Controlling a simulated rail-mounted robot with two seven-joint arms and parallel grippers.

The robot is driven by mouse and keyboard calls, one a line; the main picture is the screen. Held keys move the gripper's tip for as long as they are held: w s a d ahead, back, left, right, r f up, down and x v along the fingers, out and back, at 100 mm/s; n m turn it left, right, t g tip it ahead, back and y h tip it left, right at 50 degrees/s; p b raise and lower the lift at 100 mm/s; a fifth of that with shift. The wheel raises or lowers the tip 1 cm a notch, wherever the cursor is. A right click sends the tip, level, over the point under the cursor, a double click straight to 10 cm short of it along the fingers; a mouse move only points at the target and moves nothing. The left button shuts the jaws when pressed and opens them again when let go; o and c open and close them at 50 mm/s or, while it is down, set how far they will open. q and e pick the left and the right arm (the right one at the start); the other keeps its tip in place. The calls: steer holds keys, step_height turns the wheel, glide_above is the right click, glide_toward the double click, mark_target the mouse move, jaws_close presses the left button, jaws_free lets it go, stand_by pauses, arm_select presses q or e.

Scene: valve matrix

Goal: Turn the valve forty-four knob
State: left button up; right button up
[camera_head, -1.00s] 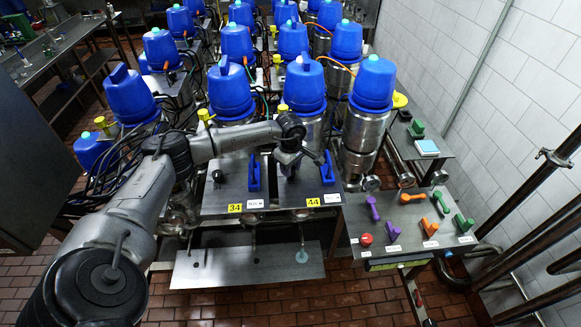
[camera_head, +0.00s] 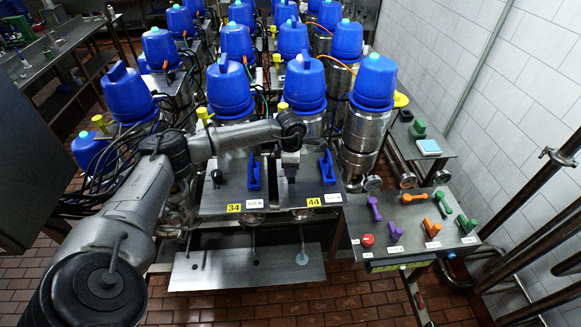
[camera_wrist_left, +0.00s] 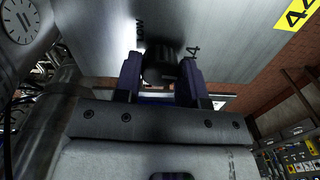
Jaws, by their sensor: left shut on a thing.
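The valve forty-four panel, marked by a yellow 44 label (camera_head: 313,202), is the right part of the metal plate in the head view. My left gripper (camera_head: 290,172) points down over its knob and hides the knob there. In the left wrist view a dark round knob (camera_wrist_left: 162,64) sits between the two fingers of my left gripper (camera_wrist_left: 160,80), beside printed markings on the plate. The gripper is shut on this knob. The yellow 44 label (camera_wrist_left: 298,12) shows at the top right corner of that view. My right gripper is in neither view.
A blue handle (camera_head: 327,167) stands just right of the gripper and another blue handle (camera_head: 253,172) to its left. The black valve 34 knob (camera_head: 217,177) is further left. Blue-topped tanks (camera_head: 304,84) rise behind. A side table holds coloured levers and a red button (camera_head: 367,240).

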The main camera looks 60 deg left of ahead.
arm_select(q)
steer(key=shift+r+n, duration=0.1)
steer(key=shift+n, duration=0.6)
steer(key=o, duration=0.9)
steer(key=shift+r, duration=0.15)
step_height(320, 180, up, 13)
steer(key=shift+r+b, duration=0.2)
steer(key=shift+b, duration=0.8)
